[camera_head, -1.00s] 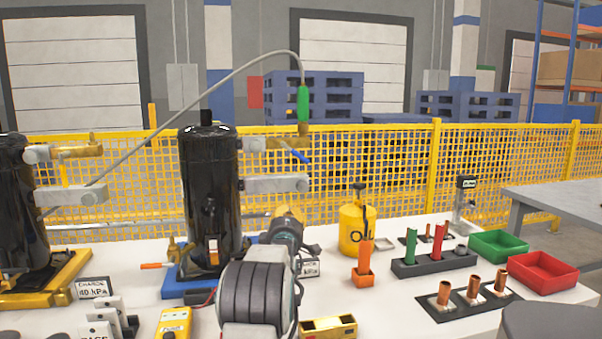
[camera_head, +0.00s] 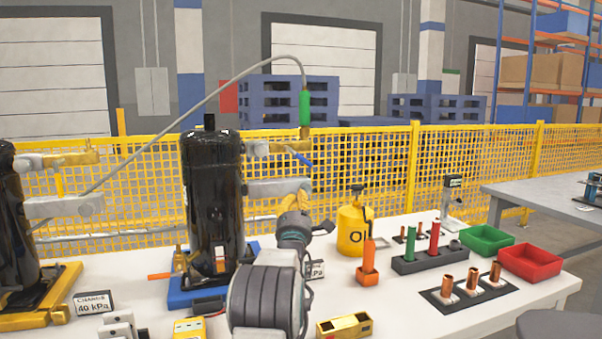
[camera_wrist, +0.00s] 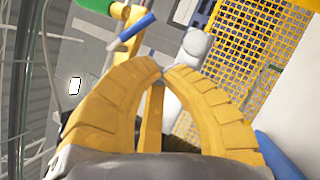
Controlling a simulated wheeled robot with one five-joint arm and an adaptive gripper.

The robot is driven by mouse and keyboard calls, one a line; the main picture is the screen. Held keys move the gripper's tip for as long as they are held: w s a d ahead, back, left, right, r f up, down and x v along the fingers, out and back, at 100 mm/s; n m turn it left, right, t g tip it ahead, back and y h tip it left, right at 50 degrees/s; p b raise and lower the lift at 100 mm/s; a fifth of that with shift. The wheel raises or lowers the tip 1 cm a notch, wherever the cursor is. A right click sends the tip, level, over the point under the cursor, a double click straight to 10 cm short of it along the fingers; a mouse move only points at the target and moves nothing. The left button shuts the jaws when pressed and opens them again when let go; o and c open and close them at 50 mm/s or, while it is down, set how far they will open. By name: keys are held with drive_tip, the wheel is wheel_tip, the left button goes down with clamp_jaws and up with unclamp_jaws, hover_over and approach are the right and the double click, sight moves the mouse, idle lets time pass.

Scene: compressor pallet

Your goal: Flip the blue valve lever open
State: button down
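The blue valve lever (camera_head: 303,159) slants down to the right from the brass valve (camera_head: 285,146) at the top right of the black compressor (camera_head: 212,190). In the wrist view the blue lever (camera_wrist: 137,27) lies just beyond and above the fingertips, with a gap in the picture. My gripper (camera_wrist: 163,71) has yellow ribbed fingers whose tips come together with nothing seen between them. In the head view my gripper (camera_head: 297,188) is below the lever, near the lower grey pipe fitting, and partly hidden by my wrist.
A grey hose ends in a green connector (camera_head: 305,107) above the valve. The lower grey fitting (camera_head: 268,188) juts out close to my gripper. A yellow oil can (camera_head: 352,228) and an orange holder (camera_head: 368,262) stand to the right. A yellow mesh fence (camera_head: 380,175) runs behind.

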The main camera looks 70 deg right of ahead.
sight(298, 156)
drive_tip(key=n, duration=0.1)
drive_tip(key=r+n, duration=0.1)
drive_tip(key=n, duration=0.1)
drive_tip(key=shift+a+h, duration=0.1)
drive_tip(key=shift+h, duration=0.2)
drive_tip(key=x, duration=0.9)
drive_tip(key=shift+d+n+p, duration=0.25)
drive_tip(key=shift+n+p, duration=0.05)
drive_tip(key=shift+w+r, duration=0.1)
drive_tip(key=shift+r, duration=0.05)
idle(0.4)
